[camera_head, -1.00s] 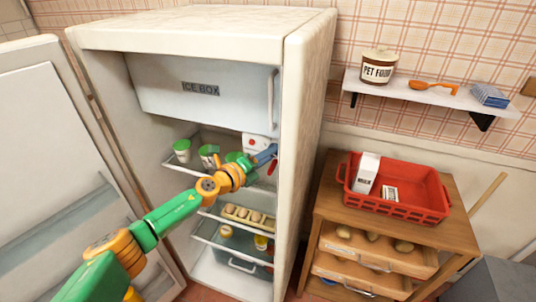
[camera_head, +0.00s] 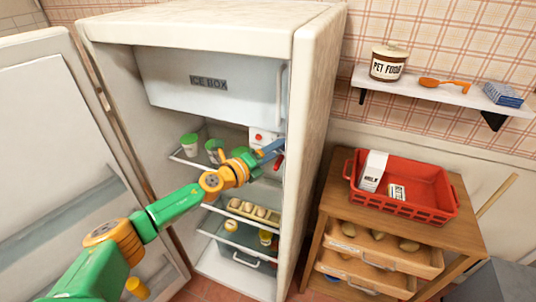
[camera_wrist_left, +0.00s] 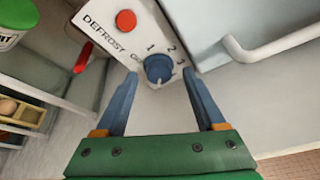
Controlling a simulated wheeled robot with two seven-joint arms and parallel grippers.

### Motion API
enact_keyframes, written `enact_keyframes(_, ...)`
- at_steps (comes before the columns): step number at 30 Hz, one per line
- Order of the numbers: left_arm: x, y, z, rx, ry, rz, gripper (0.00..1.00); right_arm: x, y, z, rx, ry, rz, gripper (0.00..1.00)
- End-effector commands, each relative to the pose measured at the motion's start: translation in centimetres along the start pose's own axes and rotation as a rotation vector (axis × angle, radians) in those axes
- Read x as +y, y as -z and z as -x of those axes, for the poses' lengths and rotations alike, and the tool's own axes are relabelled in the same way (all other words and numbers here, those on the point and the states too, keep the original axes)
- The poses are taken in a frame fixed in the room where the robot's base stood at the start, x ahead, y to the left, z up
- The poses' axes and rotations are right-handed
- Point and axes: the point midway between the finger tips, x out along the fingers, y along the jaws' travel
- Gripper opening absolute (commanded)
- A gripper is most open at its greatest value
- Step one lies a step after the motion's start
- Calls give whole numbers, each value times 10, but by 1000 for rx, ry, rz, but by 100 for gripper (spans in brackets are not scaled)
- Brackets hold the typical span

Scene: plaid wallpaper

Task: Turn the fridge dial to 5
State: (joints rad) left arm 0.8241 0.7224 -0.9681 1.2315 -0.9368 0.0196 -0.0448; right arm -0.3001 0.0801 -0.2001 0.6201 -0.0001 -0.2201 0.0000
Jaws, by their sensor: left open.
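The white fridge (camera_head: 322,110) stands open. Its control panel (camera_head: 258,136) is on the inner right wall, below the ice box. In the left wrist view, the blue dial (camera_wrist_left: 158,68) sits on this panel, with OFF, 1, 2 and 3 readable around it. A pale mark shows on its lower edge; any higher numbers are not visible. My left gripper (camera_wrist_left: 159,75) is open, one blue finger on each side of the dial, with gaps visible. In the head view, the left gripper (camera_head: 271,149) is at the panel and hides the dial. My right gripper is not in view.
Green-lidded tubs (camera_head: 190,146) stand on the shelf. A wooden cabinet (camera_head: 325,225) stands right of the fridge.

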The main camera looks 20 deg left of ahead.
Motion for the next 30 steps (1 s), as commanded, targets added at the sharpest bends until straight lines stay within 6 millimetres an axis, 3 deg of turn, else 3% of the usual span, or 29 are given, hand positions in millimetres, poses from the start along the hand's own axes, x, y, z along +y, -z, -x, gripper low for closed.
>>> enact_keyframes(10,3,1,56,1,-5,3,72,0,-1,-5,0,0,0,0)
enact_keyframes(25,2,1,62,1,-4,7,72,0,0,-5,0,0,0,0)
enact_keyframes(26,6,2,61,-1,-9,21,72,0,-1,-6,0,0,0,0)
enact_keyframes(28,34,11,55,-22,-48,124,72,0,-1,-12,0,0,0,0)
enact_keyframes(29,54,17,52,-41,-77,200,72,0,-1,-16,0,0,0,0)
enact_keyframes(30,88,27,51,-75,-130,324,72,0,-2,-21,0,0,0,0)
